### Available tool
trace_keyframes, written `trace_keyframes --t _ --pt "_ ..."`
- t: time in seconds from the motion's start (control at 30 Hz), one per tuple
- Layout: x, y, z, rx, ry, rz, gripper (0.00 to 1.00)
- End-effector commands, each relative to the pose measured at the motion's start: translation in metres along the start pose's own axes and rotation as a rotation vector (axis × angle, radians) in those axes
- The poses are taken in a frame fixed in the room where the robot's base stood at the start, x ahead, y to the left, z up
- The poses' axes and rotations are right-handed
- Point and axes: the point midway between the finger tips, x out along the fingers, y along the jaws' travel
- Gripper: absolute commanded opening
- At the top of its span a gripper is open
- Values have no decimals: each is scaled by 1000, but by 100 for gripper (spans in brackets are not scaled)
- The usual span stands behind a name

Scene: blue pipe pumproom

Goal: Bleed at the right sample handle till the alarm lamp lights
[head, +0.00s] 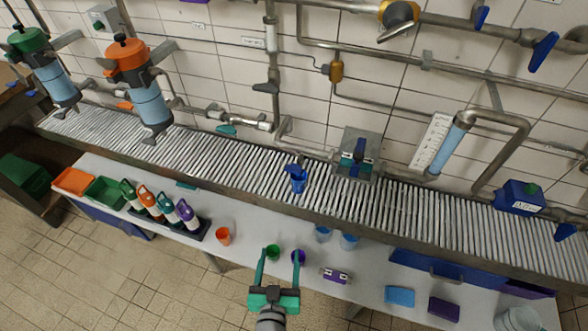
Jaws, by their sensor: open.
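My gripper (280,255) is at the bottom centre in the head view, its two teal fingers spread and nothing held between them. It is over the front of the white bench, far from the wall pipes. A blue handle (358,157) sits on a grey box on the wall behind the grating. Blue levers hang on the upper right pipes, one large lever (544,51) and a smaller one (481,18). I cannot tell which is the right sample handle.
A green cup (272,251) and a purple cup (299,257) stand by my fingertips. Blue cups (348,241), an orange cup (223,236) and several bottles (152,203) stand on the bench (200,255). A slatted grating (330,190) lies between bench and wall.

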Motion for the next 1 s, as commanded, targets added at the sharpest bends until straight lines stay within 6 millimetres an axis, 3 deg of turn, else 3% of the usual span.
trace_keyframes --t 0.03,0.2,0.33,0.5,0.77,1.0 --pt "20 -3 -13 2 23 21 66" --pt "71 -3 -56 18 92 117 66" --pt "98 -2 -90 38 150 183 66" --pt "115 -1 -121 59 205 237 66" --pt "132 3 -134 67 225 258 66" --pt "170 14 -142 67 225 258 66"
